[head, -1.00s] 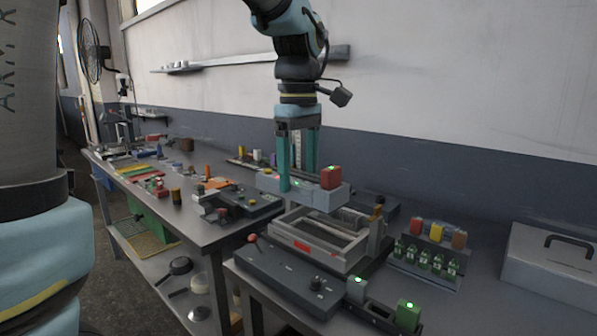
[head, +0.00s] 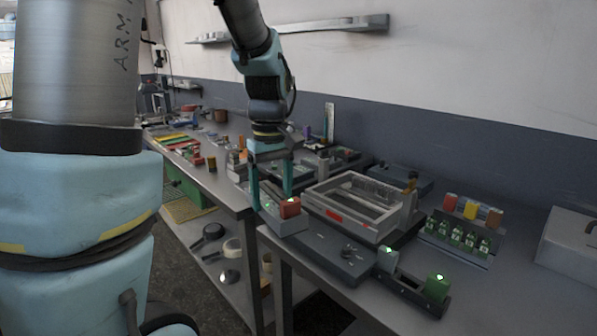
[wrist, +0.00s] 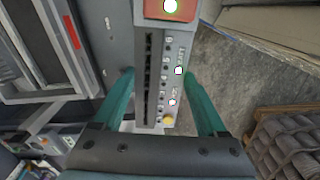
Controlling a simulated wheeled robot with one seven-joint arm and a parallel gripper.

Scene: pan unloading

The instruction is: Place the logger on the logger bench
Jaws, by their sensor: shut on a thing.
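The logger (head: 278,221) is a grey box with a red block on one end and small lit lamps. My gripper (head: 270,199) is shut on it, with teal fingers on either side. In the head view it hangs by the left edge of the right bench (head: 352,306), near the gap to the long left bench (head: 222,185). In the wrist view the logger (wrist: 165,75) shows its row of slots and lamps between the fingers; bare floor lies to its right. I cannot tell which bench is the logger bench.
A pale open tray frame (head: 330,212) with a red label stands on the right bench, beside the logger. The left bench holds many small items.

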